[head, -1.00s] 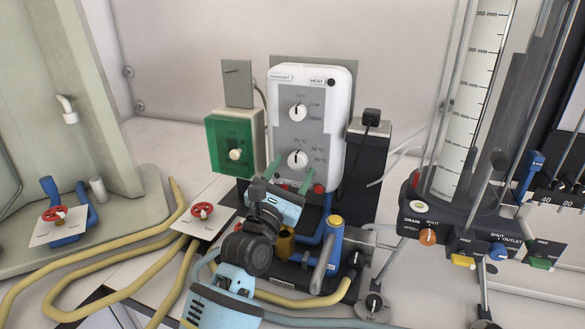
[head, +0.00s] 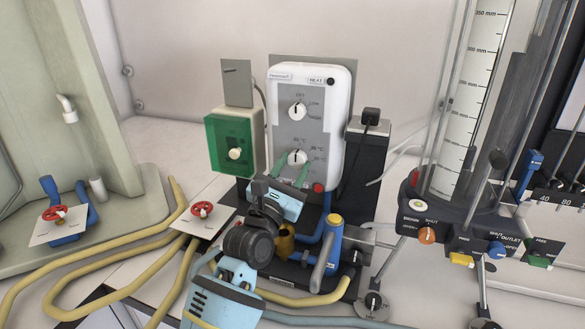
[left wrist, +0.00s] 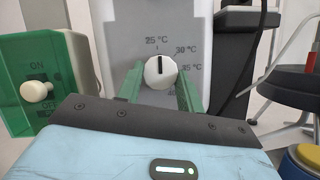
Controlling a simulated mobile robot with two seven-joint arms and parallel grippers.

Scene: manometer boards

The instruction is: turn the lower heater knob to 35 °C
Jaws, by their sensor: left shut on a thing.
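The white heater unit (head: 338,95) stands upright at the back centre. Its lower heater knob (head: 298,157) is a round white dial, partly hidden by my fingers in the head view. In the left wrist view the lower knob (left wrist: 160,72) has its dark mark pointing straight up, near 25 °C; the labels 30 °C, 35 °C and 40 run down its right side. My left gripper (head: 292,166) has its green fingers on either side of this knob, shut on it. The fingers (left wrist: 160,84) also show in the left wrist view. My right gripper is not in view.
The upper heater knob (head: 298,110) sits above the lower one. A green switch box (head: 215,145) is close on the left. A blue pipe valve with a yellow cap (head: 335,221) stands below right. The manometer board (head: 465,110) is farther right.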

